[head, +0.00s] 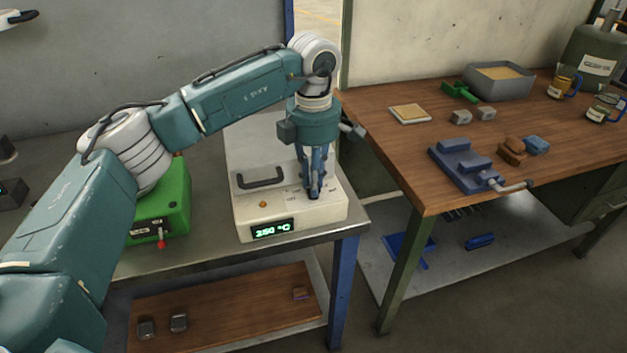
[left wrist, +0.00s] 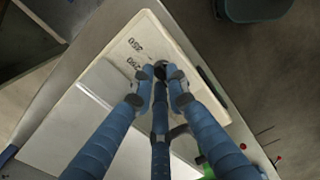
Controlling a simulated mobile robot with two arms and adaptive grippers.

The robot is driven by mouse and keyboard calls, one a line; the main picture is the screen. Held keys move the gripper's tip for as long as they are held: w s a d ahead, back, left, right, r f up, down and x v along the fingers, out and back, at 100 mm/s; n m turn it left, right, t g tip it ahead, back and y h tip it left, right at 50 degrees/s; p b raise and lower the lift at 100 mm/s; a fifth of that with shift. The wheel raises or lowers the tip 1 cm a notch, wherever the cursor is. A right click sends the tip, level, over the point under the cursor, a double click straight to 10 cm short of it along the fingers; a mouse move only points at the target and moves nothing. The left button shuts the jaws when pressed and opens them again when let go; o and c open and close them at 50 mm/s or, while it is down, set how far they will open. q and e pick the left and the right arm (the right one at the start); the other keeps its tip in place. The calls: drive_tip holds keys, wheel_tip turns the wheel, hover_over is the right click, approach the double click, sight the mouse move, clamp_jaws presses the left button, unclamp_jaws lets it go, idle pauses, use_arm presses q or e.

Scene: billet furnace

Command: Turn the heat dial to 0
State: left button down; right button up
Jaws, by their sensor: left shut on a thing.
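The furnace (head: 290,214) is a cream box on the metal bench, with a dark handle (head: 260,179) on top and a green lit display (head: 272,230) that reads about 250 °C. My left gripper (head: 314,194) points down onto the right part of its top. In the left wrist view the blue fingers of my left gripper (left wrist: 163,78) are closed around the small dark heat dial (left wrist: 160,69). Printed numbers, one of them 250, show beside the dial. The fingers hide most of the dial, so its pointer cannot be read. My right gripper is not in view.
A green box (head: 165,200) with a red-tipped lever stands left of the furnace. A wooden workbench (head: 400,145) at the right holds a grey tray (head: 499,80), a blue vise (head: 463,166) and mugs. A lower shelf (head: 225,305) holds small metal blocks.

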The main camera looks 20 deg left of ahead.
use_arm(q)
drive_tip(key=shift+w+r, duration=0.1)
drive_tip(key=c, duration=1.7)
unclamp_jaws()
wheel_tip(320, 180, up, 12)
drive_tip(key=shift+f, duration=0.1)
